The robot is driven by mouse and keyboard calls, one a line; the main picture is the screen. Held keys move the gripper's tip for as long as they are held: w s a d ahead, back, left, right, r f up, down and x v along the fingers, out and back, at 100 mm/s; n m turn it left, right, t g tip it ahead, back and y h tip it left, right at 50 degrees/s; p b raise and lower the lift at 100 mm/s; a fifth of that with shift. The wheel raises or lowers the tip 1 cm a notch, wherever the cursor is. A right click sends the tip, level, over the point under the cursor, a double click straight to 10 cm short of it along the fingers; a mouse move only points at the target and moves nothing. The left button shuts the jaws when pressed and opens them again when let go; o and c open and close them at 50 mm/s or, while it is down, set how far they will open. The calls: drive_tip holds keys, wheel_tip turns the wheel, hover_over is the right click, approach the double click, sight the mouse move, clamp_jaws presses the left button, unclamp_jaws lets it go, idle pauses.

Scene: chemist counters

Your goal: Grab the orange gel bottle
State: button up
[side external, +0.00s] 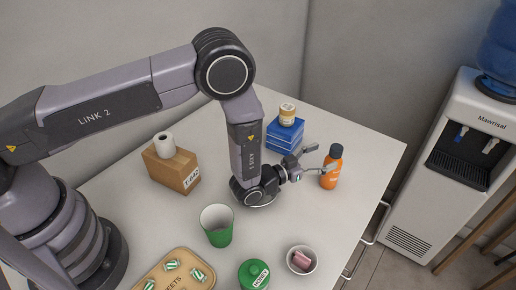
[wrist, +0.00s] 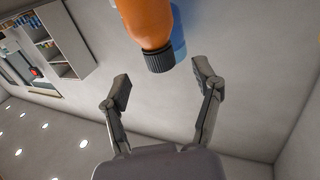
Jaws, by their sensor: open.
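The orange gel bottle (side external: 331,176) stands upright on the white counter, near its right edge, with a dark cap on top. My gripper (side external: 315,160) is open just left of the bottle, its fingers spread and pointing toward it. In the wrist view the gripper (wrist: 161,78) shows two spread fingers with nothing between the tips. The orange bottle (wrist: 147,20) hangs from the top edge there, its black cap pointing down toward the gap. Its far end is cut off by the frame.
Blue boxes (side external: 284,136) with a small jar (side external: 287,115) on top stand close behind my gripper. A cardboard box (side external: 171,170), green cup (side external: 217,232), green container (side external: 254,275), white bowl (side external: 314,263) and sweets tray (side external: 204,285) occupy the left and front. Counter right of the bottle is clear.

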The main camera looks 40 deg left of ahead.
sight(331, 152)
drive_tip(key=x, duration=0.4)
drive_tip(key=shift+w+d, duration=0.15)
drive_tip(key=shift+w, duration=0.1)
drive_tip(key=shift+c, duration=0.4)
clamp_jaws()
